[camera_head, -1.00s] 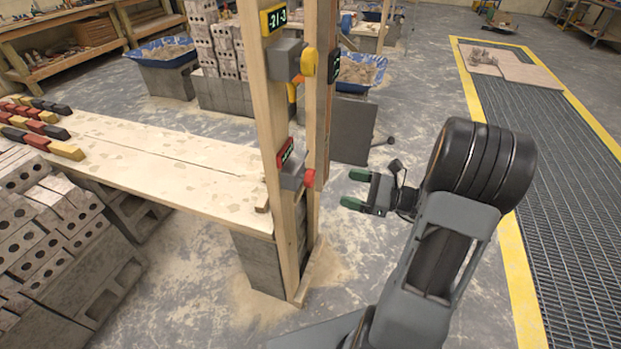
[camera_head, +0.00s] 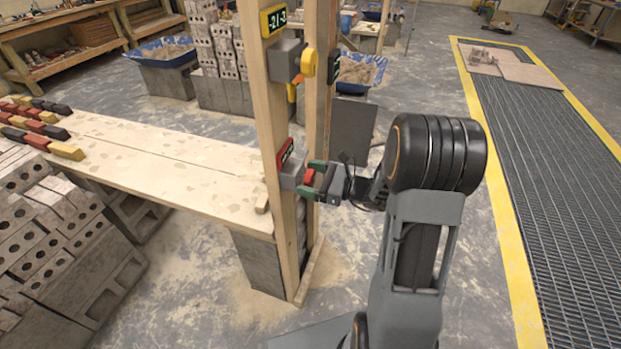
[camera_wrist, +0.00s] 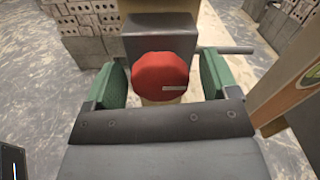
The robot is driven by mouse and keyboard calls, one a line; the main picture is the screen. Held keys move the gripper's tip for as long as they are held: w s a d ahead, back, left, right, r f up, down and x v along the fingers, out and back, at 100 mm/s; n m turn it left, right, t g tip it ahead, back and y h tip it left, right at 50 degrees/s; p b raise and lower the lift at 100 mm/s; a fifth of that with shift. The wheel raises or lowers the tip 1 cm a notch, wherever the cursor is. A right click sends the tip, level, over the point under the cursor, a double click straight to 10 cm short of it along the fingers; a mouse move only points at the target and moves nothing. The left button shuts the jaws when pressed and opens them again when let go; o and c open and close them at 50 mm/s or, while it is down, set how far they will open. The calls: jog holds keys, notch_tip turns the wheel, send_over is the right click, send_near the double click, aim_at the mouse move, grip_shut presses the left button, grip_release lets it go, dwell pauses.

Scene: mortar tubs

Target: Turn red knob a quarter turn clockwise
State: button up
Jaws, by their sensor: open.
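The red knob (camera_wrist: 160,75) is on a grey box (camera_wrist: 160,35) in the wrist view, with a small light bar mark on its right side. My gripper (camera_wrist: 160,82) is open, with one green fingertip on each side of the knob. A gap shows on both sides, so the fingers look apart from it. In the head view the red knob (camera_head: 309,177) sits low on the wooden post, partly hidden by my gripper (camera_head: 316,180).
A yellow knob (camera_head: 307,63) on another grey box is higher on the same post (camera_head: 275,110), under a yellow-framed display (camera_head: 273,19). A plank table (camera_head: 180,165) stands left of the post, with concrete blocks (camera_head: 50,240) beside it.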

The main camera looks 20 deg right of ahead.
jog(key=shift+c, duration=0.5)
jog(key=c, duration=0.8)
jog(key=shift+r+p, duration=0.1)
jog(key=shift+p, duration=0.35)
jog(key=m+p, duration=0.3)
jog(key=shift+r+p, duration=0.15)
jog(key=shift+p, duration=0.15)
jog(key=m+p, duration=0.5)
jog(key=shift+m+p, duration=0.4)
jog(key=m+p, duration=0.3)
jog(key=m, duration=0.1)
jog(key=shift+p, duration=0.4)
jog(key=m+p, duration=0.2)
jog(key=m, duration=0.2)
jog(key=shift+f+p, duration=0.25)
jog(key=shift+p, duration=0.15)
jog(key=shift+m, duration=0.5)
